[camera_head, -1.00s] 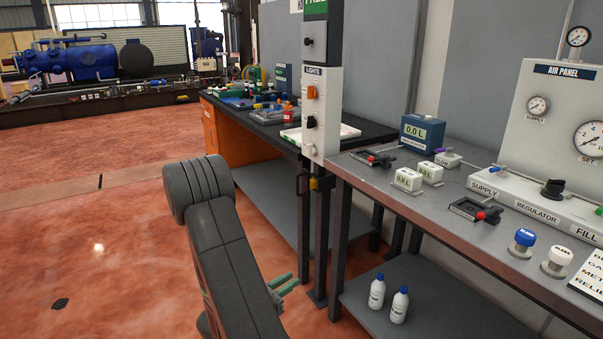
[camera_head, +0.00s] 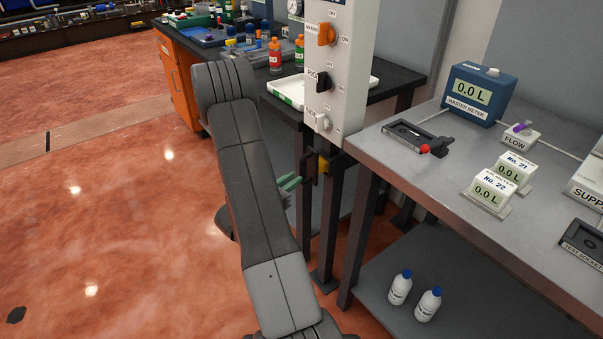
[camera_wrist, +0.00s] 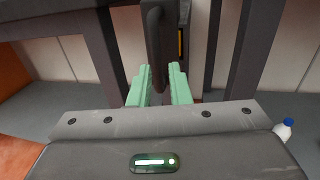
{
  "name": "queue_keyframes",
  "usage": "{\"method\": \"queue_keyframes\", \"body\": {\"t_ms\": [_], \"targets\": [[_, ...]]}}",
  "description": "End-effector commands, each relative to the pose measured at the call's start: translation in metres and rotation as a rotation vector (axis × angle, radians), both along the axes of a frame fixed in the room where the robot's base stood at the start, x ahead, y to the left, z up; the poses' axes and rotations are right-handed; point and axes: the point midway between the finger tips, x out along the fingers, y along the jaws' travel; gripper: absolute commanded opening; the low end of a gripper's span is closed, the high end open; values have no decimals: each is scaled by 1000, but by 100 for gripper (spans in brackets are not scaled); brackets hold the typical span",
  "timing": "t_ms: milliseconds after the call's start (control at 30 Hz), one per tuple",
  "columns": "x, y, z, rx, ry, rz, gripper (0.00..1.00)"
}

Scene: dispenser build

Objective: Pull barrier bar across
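My gripper (camera_head: 289,183) has green fingers and points toward the post under the light-switch panel. In the wrist view its two fingers (camera_wrist: 158,78) are apart. A dark looped handle (camera_wrist: 154,45) hangs between and beyond them, and no contact is clear. In the head view this handle (camera_head: 308,165) is just right of the fingertips, beside a yellow block (camera_head: 323,164) on the post. It seems to be the barrier's handle; no bar stretches across the aisle. My arm hides part of the gripper.
A grey bench (camera_head: 400,170) stands to the right, with meters on top and two white bottles (camera_head: 400,288) on its lower shelf. A black-topped bench (camera_head: 275,100) with bottles and a tray is behind.

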Motion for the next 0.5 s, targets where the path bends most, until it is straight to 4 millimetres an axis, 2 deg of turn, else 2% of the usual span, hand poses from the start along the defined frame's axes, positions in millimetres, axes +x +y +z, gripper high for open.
{"method": "queue_keyframes", "body": {"t_ms": [200,500], "targets": [[23,-22,0,1,-1,-3,17],[35,-32,0,-1,-1,1,17]]}}
